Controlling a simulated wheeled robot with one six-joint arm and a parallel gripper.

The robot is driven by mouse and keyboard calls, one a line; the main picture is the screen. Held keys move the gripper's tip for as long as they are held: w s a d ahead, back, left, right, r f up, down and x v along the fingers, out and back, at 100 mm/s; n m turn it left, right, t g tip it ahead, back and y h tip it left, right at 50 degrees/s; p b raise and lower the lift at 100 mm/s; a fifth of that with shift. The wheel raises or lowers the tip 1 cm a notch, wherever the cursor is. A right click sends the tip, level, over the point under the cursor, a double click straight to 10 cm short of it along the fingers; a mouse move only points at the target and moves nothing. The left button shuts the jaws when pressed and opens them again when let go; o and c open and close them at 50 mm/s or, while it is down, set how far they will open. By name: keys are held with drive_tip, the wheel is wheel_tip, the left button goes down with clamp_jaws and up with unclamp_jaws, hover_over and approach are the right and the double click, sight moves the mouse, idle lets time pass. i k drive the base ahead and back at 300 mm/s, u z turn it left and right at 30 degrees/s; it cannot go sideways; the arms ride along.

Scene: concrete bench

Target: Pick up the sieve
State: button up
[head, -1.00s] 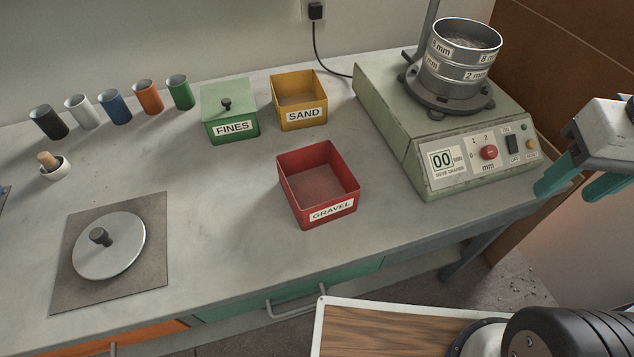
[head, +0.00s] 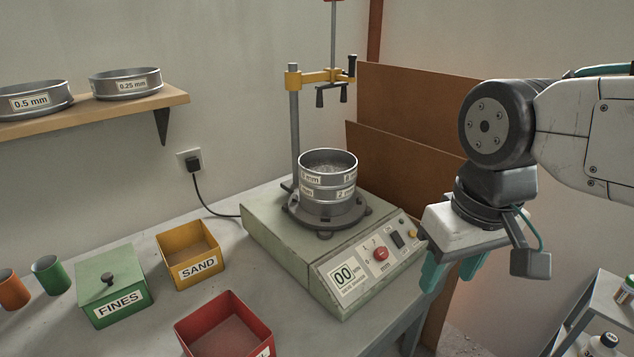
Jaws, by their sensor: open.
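A stack of metal sieves (head: 327,183) stands on the round base of the green shaker machine (head: 290,247). The labels on the stack include 2 mm and 8 mm, and grainy material shows inside the top sieve. Two more sieves lie on the wall shelf: a 0.5 mm sieve (head: 33,98) at the far left and a 0.25 mm sieve (head: 125,83) to its right. My gripper (head: 452,276) is open and empty, its teal fingers pointing down, to the right of the shaker and apart from every sieve.
A yellow clamp (head: 318,78) on a post stands over the stack. A SAND bin (head: 197,268), a lidded FINES bin (head: 115,306) and a red GRAVEL bin (head: 215,310) sit on the bench. Brown panels (head: 395,105) stand behind the shaker; a rack (head: 605,290) is at lower right.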

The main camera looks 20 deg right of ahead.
sight(323, 168)
drive_tip(key=u, duration=2.55)
drive_tip(key=k, duration=1.35)
drive_tip(key=z, duration=1.75)
drive_tip(key=i, duration=1)
drive_tip(key=u, duration=0.05)
